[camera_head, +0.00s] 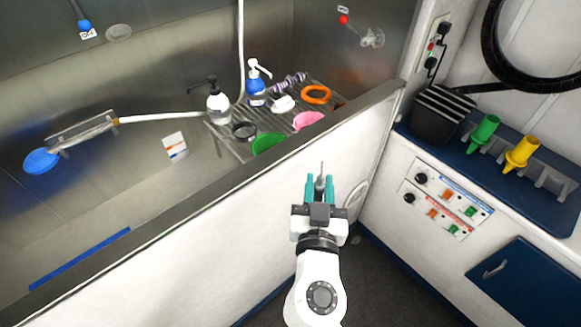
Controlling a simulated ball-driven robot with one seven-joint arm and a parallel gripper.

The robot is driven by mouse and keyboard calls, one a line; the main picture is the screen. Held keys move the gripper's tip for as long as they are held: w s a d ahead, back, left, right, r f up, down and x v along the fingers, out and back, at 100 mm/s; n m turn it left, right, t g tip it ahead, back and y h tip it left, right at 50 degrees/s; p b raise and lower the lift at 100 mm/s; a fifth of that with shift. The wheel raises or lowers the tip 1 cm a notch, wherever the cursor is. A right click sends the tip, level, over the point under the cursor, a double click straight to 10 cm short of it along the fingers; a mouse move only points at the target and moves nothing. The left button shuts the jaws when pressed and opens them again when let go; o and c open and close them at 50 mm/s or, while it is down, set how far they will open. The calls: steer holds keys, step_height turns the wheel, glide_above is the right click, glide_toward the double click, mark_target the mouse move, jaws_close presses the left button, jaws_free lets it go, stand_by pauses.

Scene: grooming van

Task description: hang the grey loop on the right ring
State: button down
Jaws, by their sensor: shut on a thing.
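My gripper (321,182), with teal fingers, is in front of the tub's outer wall. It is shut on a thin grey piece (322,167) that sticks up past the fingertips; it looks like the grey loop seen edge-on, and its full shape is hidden. The right ring appears to be the pale metal fitting (373,38) on the tub's back wall at upper right, apart from my gripper and beyond the tub rim. A similar round fitting (118,33) is on the wall at upper left.
The tub rim (215,197) runs diagonally between my gripper and the wall fittings. A counter with green and yellow nozzles (521,153) stands at right.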

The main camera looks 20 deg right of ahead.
steer(key=w+d+f+y, duration=0.1)
steer(key=w+d+f, duration=0.1)
steer(key=d+f, duration=0.2)
step_height(320, 180, down, 4)
steer(key=shift+d+r+n, duration=0.1)
steer(key=shift+d+n, duration=0.15)
steer(key=shift+n, duration=0.05)
steer(key=shift+w+r, duration=0.15)
steer(key=shift+r, duration=0.05)
